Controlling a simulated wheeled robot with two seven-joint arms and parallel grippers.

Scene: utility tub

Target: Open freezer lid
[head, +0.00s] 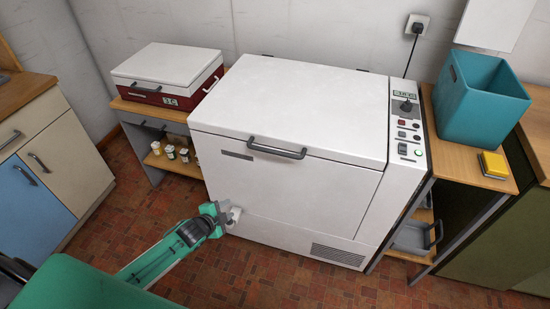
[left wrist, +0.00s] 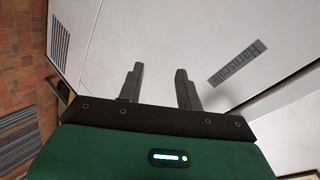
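The white chest freezer (head: 290,195) stands against the wall. Its lid (head: 295,105) is down, and a dark bar handle (head: 276,148) is fixed at the lid's front edge. My left gripper (head: 233,214) is in front of the freezer's front face, below and left of the handle. In the left wrist view my left gripper (left wrist: 158,85) has its two fingers apart with nothing between them. The freezer front (left wrist: 140,35) fills that view, with a dark label (left wrist: 235,65) to the right of the fingers. The handle is not seen between the fingers. My right gripper is not in view.
A red and white box (head: 168,77) stands on a wooden shelf unit at left, with small jars (head: 170,152) below. A teal bin (head: 482,98) and a yellow sponge-like item (head: 494,164) sit on the right-hand table. The tiled floor (head: 235,275) before the freezer is clear.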

